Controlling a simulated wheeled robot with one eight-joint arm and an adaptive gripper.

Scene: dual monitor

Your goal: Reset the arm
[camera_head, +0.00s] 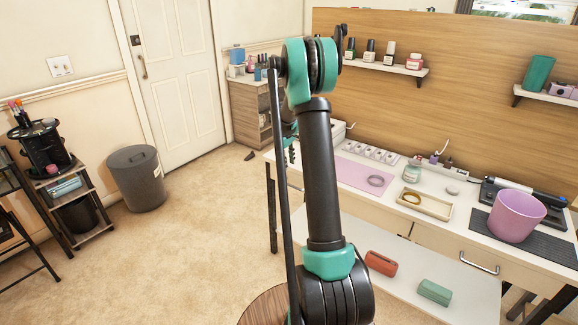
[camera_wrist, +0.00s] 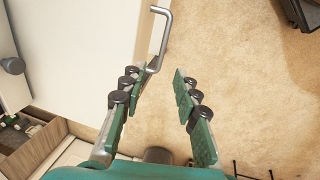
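My gripper (camera_wrist: 157,80) is open and empty in the wrist view, its two green and black fingers apart with bare carpet between them. It points down past the white desk front, and the left finger shows close to a metal drawer handle (camera_wrist: 160,38); I cannot tell whether they touch. In the head view my arm (camera_head: 320,175) stands tall across the middle, its upper joint raised. Only a small green part of my gripper (camera_head: 290,150) shows at the desk's left end; the rest is hidden behind the arm.
The white desk (camera_head: 390,202) holds a pink mat (camera_head: 362,172), a tray (camera_head: 424,207) and a pink bucket (camera_head: 516,215). A lower shelf (camera_head: 430,300) carries a red case and a green case. A grey bin (camera_head: 137,178) stands left. Carpet (camera_head: 185,245) between is free.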

